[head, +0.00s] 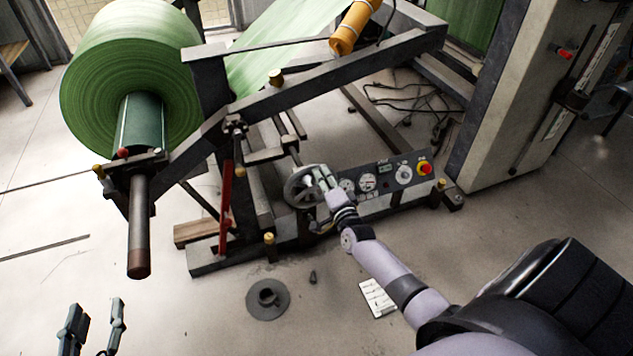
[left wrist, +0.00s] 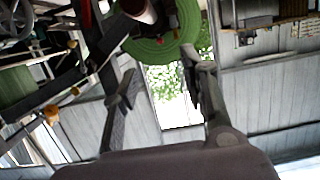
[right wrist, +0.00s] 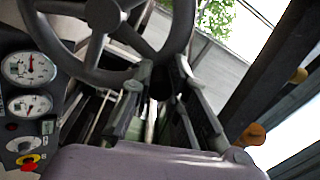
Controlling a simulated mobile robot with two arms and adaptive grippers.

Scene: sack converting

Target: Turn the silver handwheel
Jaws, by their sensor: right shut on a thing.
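The silver handwheel (head: 302,188) is a grey spoked wheel low on the front of the green-roll machine, left of the gauge panel. In the right wrist view the handwheel (right wrist: 98,42) fills the upper left, with its hub, spokes and rim showing. My right gripper (head: 322,178) is at the right side of its rim, shut on the rim. In the right wrist view the fingers of my right gripper (right wrist: 158,75) sit at the lower right of the rim. My left gripper (head: 97,312) is open and empty at the lower left, far from the handwheel; its spread fingers show in the left wrist view (left wrist: 160,80).
The gauge panel (head: 385,180) with a red button stands just right of the handwheel. A green roll (head: 130,70) on its shaft is at the upper left. A red lever (head: 226,205) is left of the wheel. A grey disc (head: 268,299) and a paper (head: 377,298) lie on the floor.

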